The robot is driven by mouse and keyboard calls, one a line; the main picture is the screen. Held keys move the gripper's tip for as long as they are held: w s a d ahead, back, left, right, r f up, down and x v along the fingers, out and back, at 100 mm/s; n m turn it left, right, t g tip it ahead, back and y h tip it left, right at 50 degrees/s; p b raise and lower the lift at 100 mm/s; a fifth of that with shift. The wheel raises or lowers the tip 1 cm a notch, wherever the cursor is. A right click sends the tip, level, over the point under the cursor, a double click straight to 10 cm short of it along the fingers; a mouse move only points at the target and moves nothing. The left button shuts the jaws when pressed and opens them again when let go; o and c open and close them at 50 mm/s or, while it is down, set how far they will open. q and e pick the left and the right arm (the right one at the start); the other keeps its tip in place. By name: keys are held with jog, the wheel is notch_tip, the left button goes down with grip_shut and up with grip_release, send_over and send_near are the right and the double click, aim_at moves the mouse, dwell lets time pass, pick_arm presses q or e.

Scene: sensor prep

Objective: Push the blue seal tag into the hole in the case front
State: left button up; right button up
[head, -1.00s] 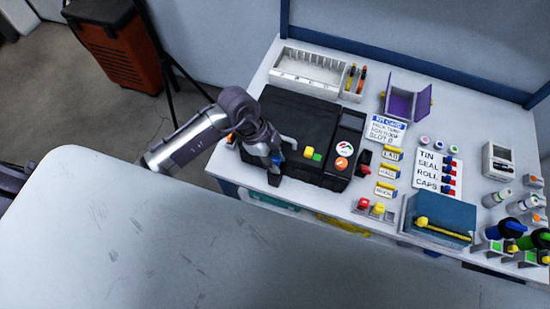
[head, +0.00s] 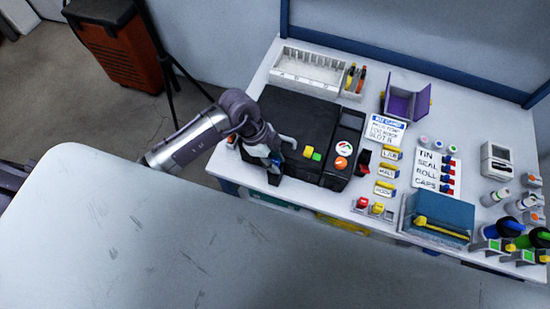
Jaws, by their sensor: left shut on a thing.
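The black case (head: 300,125) lies on the white bench, with yellow and green blocks and a round dial on its top. My left gripper (head: 274,168) is at the case's front left edge, pointing down. It is shut on a small blue piece, the blue seal tag (head: 275,161), which shows only in part between the fingers. The hole in the case front is hidden from this view. I cannot tell whether the tag touches the case. My right gripper is not in view.
A white divided tray (head: 308,70) stands behind the case. A purple open box (head: 406,97), a label card (head: 385,130), a teal box (head: 438,214) and a board with coloured caps (head: 437,171) are to the right. A pale table surface (head: 130,235) fills the foreground.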

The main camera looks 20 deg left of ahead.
pick_arm(q)
jog(key=shift+f+p, duration=0.4)
jog(key=shift+p, duration=0.05)
dwell(1.2)
jog(key=shift+s+f+p, duration=0.1)
jog(key=shift+f+p, duration=0.5)
jog(key=shift+f, duration=0.1)
dwell(2.0)
jog(key=o, duration=0.8)
jog(key=shift+r, duration=0.1)
jog(key=shift+c, duration=0.6)
jog(key=shift+o, duration=0.5)
jog(key=shift+w+r, duration=0.2)
